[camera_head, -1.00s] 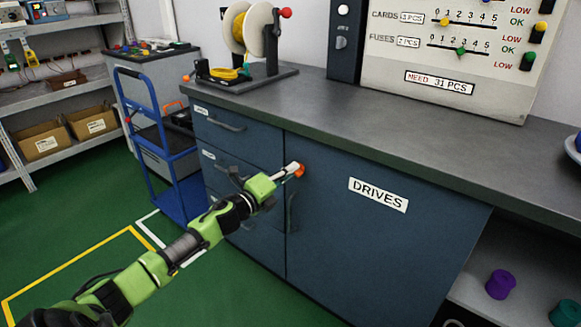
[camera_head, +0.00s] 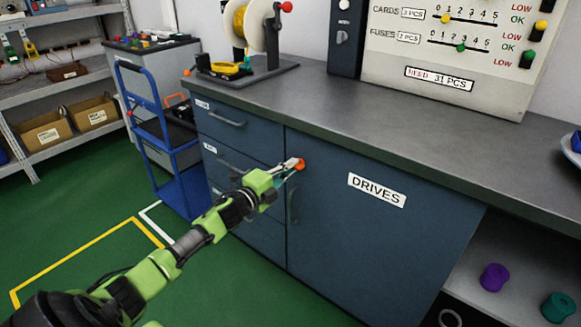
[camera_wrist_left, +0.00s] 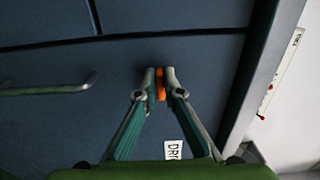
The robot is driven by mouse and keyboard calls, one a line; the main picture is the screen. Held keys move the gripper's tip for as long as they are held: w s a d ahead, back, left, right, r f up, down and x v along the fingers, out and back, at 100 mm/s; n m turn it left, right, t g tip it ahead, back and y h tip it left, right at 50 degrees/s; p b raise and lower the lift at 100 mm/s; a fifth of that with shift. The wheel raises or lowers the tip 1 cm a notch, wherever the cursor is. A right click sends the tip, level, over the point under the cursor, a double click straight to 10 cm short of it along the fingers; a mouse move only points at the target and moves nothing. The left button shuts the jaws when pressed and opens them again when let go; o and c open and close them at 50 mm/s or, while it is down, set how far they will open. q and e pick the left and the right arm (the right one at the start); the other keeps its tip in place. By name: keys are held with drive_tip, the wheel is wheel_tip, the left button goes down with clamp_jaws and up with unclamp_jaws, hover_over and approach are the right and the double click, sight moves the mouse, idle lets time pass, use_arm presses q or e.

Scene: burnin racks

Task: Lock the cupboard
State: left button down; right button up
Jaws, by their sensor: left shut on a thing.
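The cupboard (camera_head: 375,240) is a dark blue door labelled DRIVES under the grey worktop, and it stands closed. An orange knob or key (camera_head: 301,164) sits at the door's upper left corner. My left gripper (camera_head: 293,165) is shut on this orange piece; in the left wrist view the fingertips (camera_wrist_left: 161,82) pinch the orange piece (camera_wrist_left: 160,85) from both sides. The door's vertical handle (camera_head: 293,207) is just below the gripper, and it also shows in the left wrist view (camera_wrist_left: 50,90). My right gripper is not in view.
Blue drawers (camera_head: 225,125) adjoin the door on the left. A blue trolley (camera_head: 165,150) stands beyond them. The worktop (camera_head: 400,135) carries a spool stand (camera_head: 255,75) and a gauge panel (camera_head: 440,55). An open shelf (camera_head: 515,265) with purple and teal spools lies at the right.

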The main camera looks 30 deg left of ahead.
use_arm(q)
drive_tip(key=c, duration=2.2)
unclamp_jaws()
drive_tip(key=shift+o, duration=0.2)
drive_tip(key=s+a, duration=0.1)
drive_tip(key=s, duration=1.1)
